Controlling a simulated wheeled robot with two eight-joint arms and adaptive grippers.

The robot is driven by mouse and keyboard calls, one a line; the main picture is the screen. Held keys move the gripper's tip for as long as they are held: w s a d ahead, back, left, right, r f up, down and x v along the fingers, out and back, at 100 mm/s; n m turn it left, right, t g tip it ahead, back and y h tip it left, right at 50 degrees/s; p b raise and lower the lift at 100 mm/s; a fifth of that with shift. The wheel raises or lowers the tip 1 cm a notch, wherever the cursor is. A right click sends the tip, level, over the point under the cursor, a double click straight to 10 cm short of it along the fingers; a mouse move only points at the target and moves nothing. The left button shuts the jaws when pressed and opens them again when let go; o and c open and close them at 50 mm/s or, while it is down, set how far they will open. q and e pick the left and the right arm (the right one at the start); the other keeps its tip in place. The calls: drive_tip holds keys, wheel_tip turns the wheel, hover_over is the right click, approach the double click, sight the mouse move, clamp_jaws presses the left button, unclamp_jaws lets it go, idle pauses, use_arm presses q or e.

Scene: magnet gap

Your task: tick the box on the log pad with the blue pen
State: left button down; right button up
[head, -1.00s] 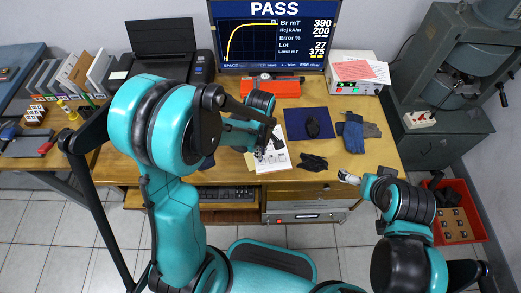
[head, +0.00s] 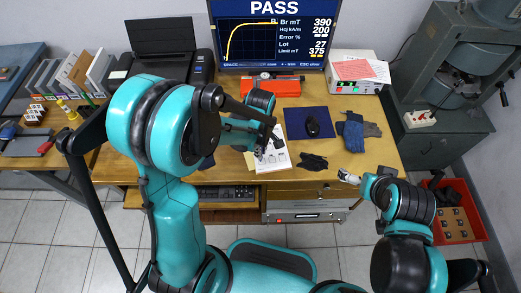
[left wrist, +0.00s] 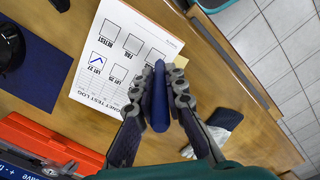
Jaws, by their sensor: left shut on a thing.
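The log pad (left wrist: 122,65) is a white sheet with several printed boxes. It lies on the wooden desk and also shows in the head view (head: 274,160). The box labelled LOT 27 (left wrist: 97,57) holds a blue tick mark; the other boxes I can make out look empty. My left gripper (left wrist: 163,85) is shut on the blue pen (left wrist: 158,100), beside the pad in the wrist view; it shows over the pad area in the head view (head: 261,152). I cannot tell whether the pen tip touches anything. My right gripper (head: 349,177) is at the desk's front edge, its jaws unclear.
A dark blue mat (head: 296,117) with a black mouse-like object (head: 312,127) lies right of the pad. An orange-red device (head: 272,88) stands behind, below a screen (head: 270,40) reading PASS.

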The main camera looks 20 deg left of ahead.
use_arm(q)
drive_tip(key=shift+f+b, duration=0.4)
idle(0.8)
drive_tip(key=shift+w+d, duration=0.35)
drive_tip(key=shift+w, duration=0.4)
idle(1.2)
wheel_tip(320, 180, up, 6)
drive_tip(key=p, duration=0.4)
idle(0.7)
idle(0.5)
